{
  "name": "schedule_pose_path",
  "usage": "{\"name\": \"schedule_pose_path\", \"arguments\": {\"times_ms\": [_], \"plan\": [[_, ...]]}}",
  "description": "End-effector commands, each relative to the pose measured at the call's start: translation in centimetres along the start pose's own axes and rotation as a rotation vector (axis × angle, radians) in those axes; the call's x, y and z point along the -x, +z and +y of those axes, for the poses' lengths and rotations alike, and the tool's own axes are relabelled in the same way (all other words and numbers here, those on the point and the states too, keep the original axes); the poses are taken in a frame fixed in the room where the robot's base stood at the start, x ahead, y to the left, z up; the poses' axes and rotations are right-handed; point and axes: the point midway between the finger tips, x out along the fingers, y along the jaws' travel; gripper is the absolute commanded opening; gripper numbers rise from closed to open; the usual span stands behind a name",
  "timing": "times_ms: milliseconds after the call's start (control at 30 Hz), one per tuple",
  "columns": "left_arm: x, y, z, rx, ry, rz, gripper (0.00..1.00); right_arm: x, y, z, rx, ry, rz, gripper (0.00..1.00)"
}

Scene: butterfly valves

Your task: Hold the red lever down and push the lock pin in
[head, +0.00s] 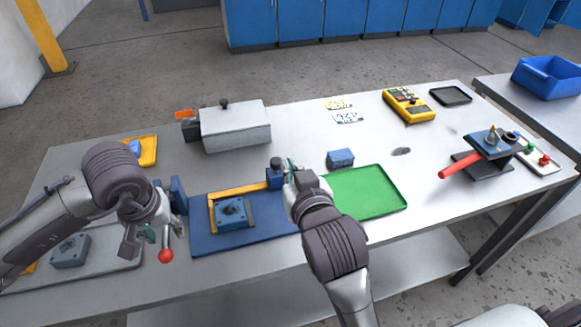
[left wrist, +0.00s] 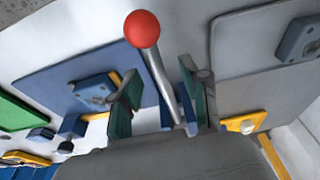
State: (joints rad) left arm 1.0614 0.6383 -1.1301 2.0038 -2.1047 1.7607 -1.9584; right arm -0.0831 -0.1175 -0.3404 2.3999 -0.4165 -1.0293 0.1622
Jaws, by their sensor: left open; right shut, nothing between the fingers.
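The red lever (head: 165,256) has a round red knob and hangs at the front left of the blue fixture plate (head: 205,245). My left gripper (head: 152,232) is open around its rod. In the left wrist view the red knob (left wrist: 142,28) sticks out beyond the open fingers (left wrist: 157,98), with the metal rod between them. A yellow bar (head: 240,192) runs over the plate to a blue post (head: 275,180) with a dark knob on top. My right gripper (head: 291,167) is shut and empty beside this post. I cannot tell whether it touches; no lock pin shows clearly.
A blue part (head: 231,213) sits on the plate under the bar. A green tray (head: 368,193) and a blue block (head: 340,158) lie to the right. A grey box (head: 235,128) stands behind. A press with a red handle (head: 460,167) stands far right.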

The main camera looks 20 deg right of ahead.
Motion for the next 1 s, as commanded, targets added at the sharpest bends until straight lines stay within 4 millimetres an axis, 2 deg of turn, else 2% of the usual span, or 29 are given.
{"name": "schedule_pose_path", "arguments": {"times_ms": [600, 1000], "plan": [[4.9, -1.1, 0.0, 0.001, -0.001, 0.001, 0.46, 0.4, -1.7, 0.0, 0.000, 0.000, 0.000, 0.00], [5.2, -1.1, 0.0, 0.001, -0.001, 0.000, 0.46, 0.4, -1.8, 0.0, 0.000, 0.000, 0.000, 0.00]]}}
